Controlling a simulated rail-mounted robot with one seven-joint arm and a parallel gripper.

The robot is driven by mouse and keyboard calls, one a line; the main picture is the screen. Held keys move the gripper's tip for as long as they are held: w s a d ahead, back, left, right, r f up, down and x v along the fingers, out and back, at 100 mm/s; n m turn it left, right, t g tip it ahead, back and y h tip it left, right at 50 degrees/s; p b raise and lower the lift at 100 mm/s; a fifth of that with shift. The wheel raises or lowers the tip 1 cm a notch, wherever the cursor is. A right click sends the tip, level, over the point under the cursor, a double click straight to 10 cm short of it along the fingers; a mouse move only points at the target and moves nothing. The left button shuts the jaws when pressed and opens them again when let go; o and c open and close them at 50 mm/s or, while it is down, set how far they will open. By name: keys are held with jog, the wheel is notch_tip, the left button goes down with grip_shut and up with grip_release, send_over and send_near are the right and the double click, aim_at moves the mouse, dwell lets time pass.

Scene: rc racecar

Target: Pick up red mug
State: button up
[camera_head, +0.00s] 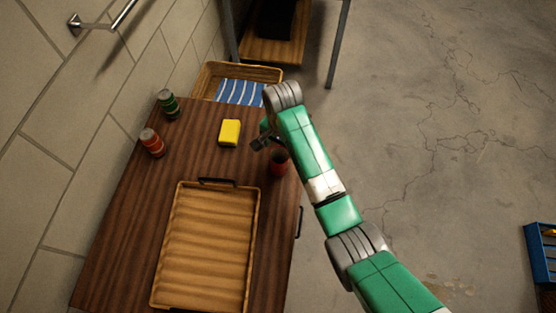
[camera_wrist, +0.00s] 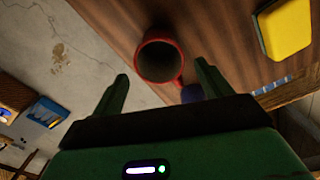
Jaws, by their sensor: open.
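The red mug (camera_head: 279,163) stands upright near the right edge of the dark wooden table (camera_head: 130,225), partly hidden by my arm. In the wrist view the mug (camera_wrist: 161,58) shows its open rim, with its handle at the lower right. My gripper (camera_head: 262,140) is just up and left of the mug in the head view. In the wrist view my gripper (camera_wrist: 163,72) is open, with one finger on each side of the mug's outline and nothing held. The fingers seem apart from the mug, but the exact gap cannot be told.
A yellow sponge (camera_head: 230,132) lies left of my gripper. A green can (camera_head: 168,104) and a red can (camera_head: 152,142) stand near the wall. A wooden tray (camera_head: 253,245) covers the front of the table. A basket with striped cloth (camera_head: 241,92) is behind.

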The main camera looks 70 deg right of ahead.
aim_at(280, 157)
jog(key=f, duration=0.1)
jog(key=f+b, duration=0.1)
jog(key=f, duration=0.3)
jog(key=shift+a+f+b, duration=0.1)
jog(key=shift+a+b, duration=0.15)
jog(key=shift+b, duration=0.05)
jog(key=shift+w, duration=0.1)
jog(key=c, duration=1.2)
notch_tip(280, 157, up, 4)
jog(key=shift+r+p, duration=0.1)
jog(key=shift+p, duration=0.7)
jog(key=s+a+p, duration=0.1)
jog(key=s, duration=0.4)
jog(key=s+a+p, duration=0.1)
jog(key=s, duration=0.4)
jog(key=s+a+r, duration=0.1)
jog(key=s, duration=0.4)
jog(key=shift+s+a+p, duration=0.3)
jog(key=shift+a+p, duration=0.05)
jog(key=shift+p, duration=0.05)
